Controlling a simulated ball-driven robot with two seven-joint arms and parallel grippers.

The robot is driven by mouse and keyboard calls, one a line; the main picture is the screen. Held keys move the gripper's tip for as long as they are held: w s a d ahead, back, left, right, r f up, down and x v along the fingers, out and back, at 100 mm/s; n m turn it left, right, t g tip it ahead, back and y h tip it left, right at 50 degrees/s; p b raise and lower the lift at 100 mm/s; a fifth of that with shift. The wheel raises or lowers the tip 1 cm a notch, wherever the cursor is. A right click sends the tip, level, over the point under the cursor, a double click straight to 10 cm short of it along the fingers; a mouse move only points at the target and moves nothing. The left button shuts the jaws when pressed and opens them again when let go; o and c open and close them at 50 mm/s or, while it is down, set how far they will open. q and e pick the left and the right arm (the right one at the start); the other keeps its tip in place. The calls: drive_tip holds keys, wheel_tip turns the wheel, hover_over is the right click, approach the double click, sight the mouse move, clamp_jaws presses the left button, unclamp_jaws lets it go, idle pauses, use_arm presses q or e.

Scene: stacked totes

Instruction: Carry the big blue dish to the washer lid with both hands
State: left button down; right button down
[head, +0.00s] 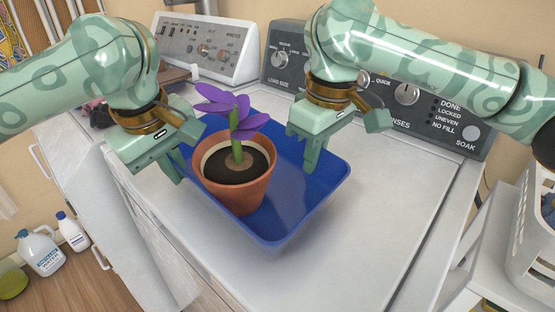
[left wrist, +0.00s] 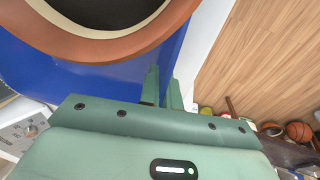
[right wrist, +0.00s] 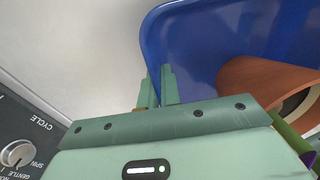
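The big blue dish (head: 290,205) is over the left part of the white washer lid (head: 385,215). I cannot tell whether it touches the lid. A terracotta pot (head: 240,190) with a purple-flowered plant stands upright inside it. My left gripper (head: 172,172) is at the dish's left side; in the left wrist view its fingers (left wrist: 163,90) are close together on the dish wall (left wrist: 110,80). My right gripper (head: 312,163) is at the far right side; in the right wrist view its fingers (right wrist: 160,88) pinch the dish rim (right wrist: 150,40).
A dark control panel (head: 440,115) stands behind the washer lid and a white panel (head: 205,45) stands behind its neighbour. Bottles (head: 42,252) stand on the wooden floor at left. A white basket (head: 535,225) is at right. The lid's right and front are clear.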

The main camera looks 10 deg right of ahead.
drive_tip(key=shift+r, duration=0.2)
use_arm(q)
drive_tip(key=c, duration=1.6)
unclamp_jaws()
use_arm(e)
drive_tip(key=c, duration=1.6)
unclamp_jaws()
drive_tip(key=shift+s, duration=0.1)
use_arm(q)
drive_tip(key=shift+r, duration=0.1)
use_arm(e)
drive_tip(key=shift+f, duration=0.1)
use_arm(q)
drive_tip(key=v, duration=1.2)
use_arm(e)
drive_tip(key=r, duration=0.8)
drive_tip(key=s+d+r, duration=0.1)
drive_tip(key=r, duration=0.3)
